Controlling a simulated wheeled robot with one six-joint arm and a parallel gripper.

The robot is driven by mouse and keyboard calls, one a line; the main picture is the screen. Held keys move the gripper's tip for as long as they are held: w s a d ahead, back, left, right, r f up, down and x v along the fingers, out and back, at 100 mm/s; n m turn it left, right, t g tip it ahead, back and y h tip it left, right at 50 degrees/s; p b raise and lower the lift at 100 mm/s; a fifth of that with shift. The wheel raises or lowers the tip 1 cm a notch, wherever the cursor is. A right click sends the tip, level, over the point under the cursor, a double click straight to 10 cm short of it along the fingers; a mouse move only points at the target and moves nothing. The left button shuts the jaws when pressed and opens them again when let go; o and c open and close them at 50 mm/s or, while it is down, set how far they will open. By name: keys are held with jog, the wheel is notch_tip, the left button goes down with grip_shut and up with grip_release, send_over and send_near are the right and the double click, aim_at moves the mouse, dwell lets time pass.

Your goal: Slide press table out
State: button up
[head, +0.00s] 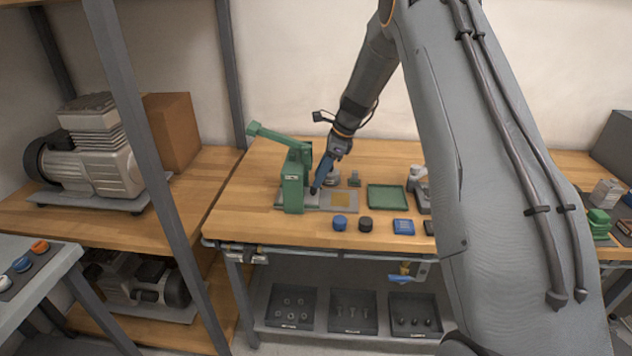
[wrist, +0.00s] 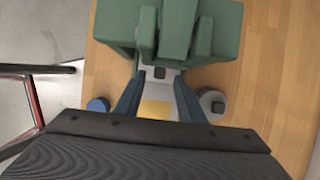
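The green press (head: 293,183) stands on the wooden bench, its lever raised to the left. It also fills the top of the wrist view (wrist: 190,38). Its grey sliding table (head: 325,202) carries a yellow square (head: 341,199) and extends to the right of the press body. In the wrist view the square (wrist: 155,109) lies between my fingers, and a small dark knob (wrist: 159,73) on the table shows near the fingertips. My gripper (head: 316,190) is low over the table, close to the press. In the wrist view its blue fingers (wrist: 159,82) are apart, with visible gaps beside the knob.
A blue cap (head: 340,223) and a black cap (head: 366,224) stand in front of the table. A green tray (head: 387,197) lies to the right. A round grey weight (wrist: 211,104) sits close beside my right-hand finger in the wrist view. My arm hides part of the bench.

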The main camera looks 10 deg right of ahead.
jog(key=shift+p+x, duration=0.55)
jog(key=shift+x, duration=1.5)
jog(key=shift+c, duration=0.2)
jog(key=shift+d, duration=0.1)
grip_shut()
